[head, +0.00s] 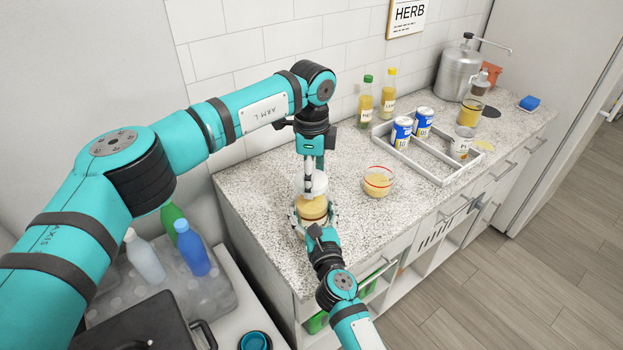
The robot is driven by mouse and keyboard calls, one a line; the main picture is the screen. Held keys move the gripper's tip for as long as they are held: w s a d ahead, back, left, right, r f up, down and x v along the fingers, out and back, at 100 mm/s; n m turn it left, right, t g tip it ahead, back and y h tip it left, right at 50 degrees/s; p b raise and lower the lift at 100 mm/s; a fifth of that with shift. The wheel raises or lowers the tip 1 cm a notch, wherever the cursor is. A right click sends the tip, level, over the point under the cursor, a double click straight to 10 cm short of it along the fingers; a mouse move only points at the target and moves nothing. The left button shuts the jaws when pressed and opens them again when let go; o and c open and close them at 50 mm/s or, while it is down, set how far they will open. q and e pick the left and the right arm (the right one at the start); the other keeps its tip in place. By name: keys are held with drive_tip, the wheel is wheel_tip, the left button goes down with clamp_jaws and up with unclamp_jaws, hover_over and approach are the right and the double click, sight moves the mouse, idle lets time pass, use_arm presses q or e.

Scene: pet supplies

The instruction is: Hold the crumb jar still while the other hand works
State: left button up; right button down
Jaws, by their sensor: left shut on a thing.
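The crumb jar (313,208), clear with tan contents, stands upright near the counter's left front edge. My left gripper (313,182) comes down from above and is shut on a whitish lid (319,185) at the jar's top. I cannot tell whether the lid is seated on the jar or just above it. My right gripper (314,216) reaches in from the front, with its fingers on either side of the jar's body. Whether they press on the glass is too small to tell. The arms and fingers hide part of the jar.
A glass bowl with a red band (378,181) stands right of the jar. Behind it is a divided tray (436,175) with cans, and two bottles (366,102) (388,98) by the wall. A steel dispenser (456,72) stands farther back. Bare counter lies left of the jar.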

use_arm(q)
drive_tip(key=shift+r, duration=0.2)
drive_tip(key=shift+r, duration=2)
use_arm(e)
unclamp_jaws()
